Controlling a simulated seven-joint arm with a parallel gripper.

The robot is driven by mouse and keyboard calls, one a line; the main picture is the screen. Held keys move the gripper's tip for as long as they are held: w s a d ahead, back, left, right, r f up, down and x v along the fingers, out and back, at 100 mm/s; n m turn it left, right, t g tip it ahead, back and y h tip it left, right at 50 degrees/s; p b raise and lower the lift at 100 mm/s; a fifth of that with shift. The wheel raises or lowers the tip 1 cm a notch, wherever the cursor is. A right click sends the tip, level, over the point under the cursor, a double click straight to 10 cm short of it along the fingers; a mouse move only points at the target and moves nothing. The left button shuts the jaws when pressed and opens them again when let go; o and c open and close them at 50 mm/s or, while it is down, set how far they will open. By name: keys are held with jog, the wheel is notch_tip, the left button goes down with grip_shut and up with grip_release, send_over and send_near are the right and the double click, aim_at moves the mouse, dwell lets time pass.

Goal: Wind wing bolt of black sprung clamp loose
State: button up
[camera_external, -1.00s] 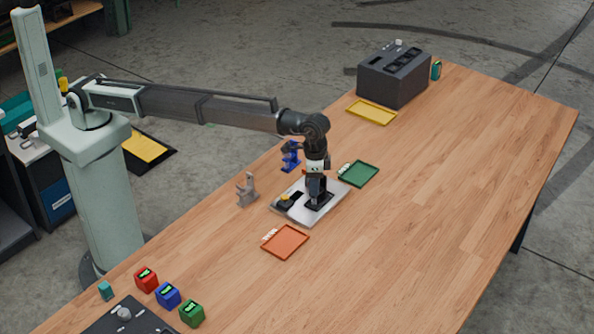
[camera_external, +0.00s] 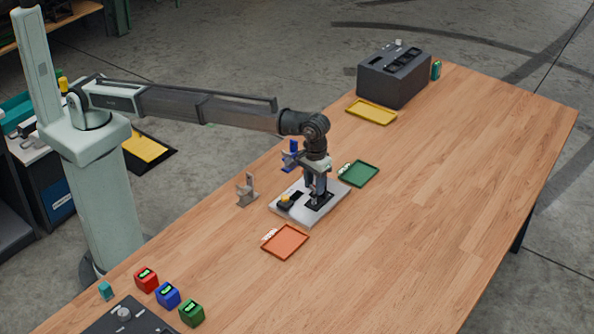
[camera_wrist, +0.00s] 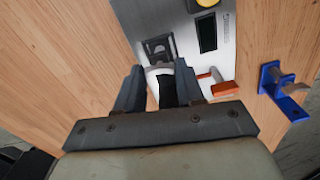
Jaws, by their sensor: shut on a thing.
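A black clamp (camera_wrist: 159,47) stands on a bright metal plate (camera_wrist: 140,14); its black base (camera_external: 321,204) also shows in the external view. My gripper (camera_external: 317,193) points straight down over this base. In the wrist view my gripper (camera_wrist: 159,78) has its two fingers shut on a dark part with a pale curved edge (camera_wrist: 167,90), apparently the clamp's wing bolt. The fingers and the gripper body hide most of the bolt, so its thread and how far it is wound cannot be told.
On the plate are a black slot (camera_wrist: 207,33), a yellow knob (camera_external: 285,199) and an orange-red lever (camera_wrist: 223,89). A blue bracket (camera_external: 290,156) and a grey bracket (camera_external: 246,190) stand close by. Green (camera_external: 373,181) and orange (camera_external: 292,252) trays flank the plate. The right of the table is clear.

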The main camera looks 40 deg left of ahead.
aim_at(314, 187)
jog(key=shift+n, duration=0.6)
jog(key=o, duration=1.1)
jog(key=shift+c, duration=0.2)
notch_tip(314, 187, up, 14)
jog(key=shift+w+f, duration=0.1)
jog(key=shift+f, duration=0.05)
dwell(0.3)
